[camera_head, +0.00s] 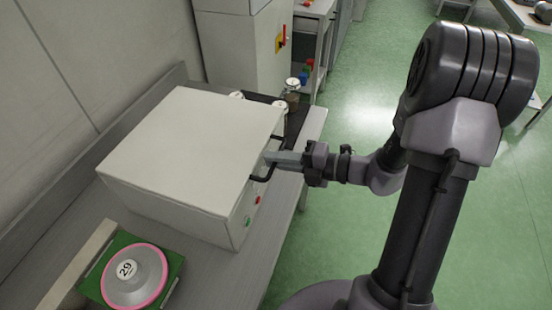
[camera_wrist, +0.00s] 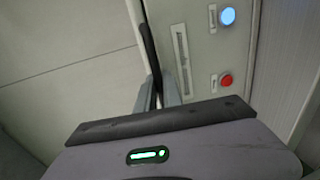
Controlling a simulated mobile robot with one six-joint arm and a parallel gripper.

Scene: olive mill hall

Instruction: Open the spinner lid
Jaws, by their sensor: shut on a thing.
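The spinner (camera_head: 190,150) is a pale box on the grey bench, with its flat lid (camera_head: 200,135) on top. No gap under the lid shows in the head view. A black bar handle (camera_head: 262,176) stands out at the lid's front edge; it also shows in the wrist view (camera_wrist: 149,45). My gripper (camera_head: 276,159) reaches in from the right and is shut on the handle. In the wrist view its fingers (camera_wrist: 158,96) close around the handle's lower part, partly hiding it. The front panel (camera_wrist: 198,50) shows a lit blue-white button and a red button.
A green holder (camera_head: 95,285) with a pink-rimmed round disc marked 29 (camera_head: 138,276) lies on the bench (camera_head: 215,280) near the front. Small round-topped items (camera_head: 292,84) stand behind the spinner. A pale cabinet (camera_head: 245,50) stands beyond. Green floor (camera_head: 350,85) is open on the right.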

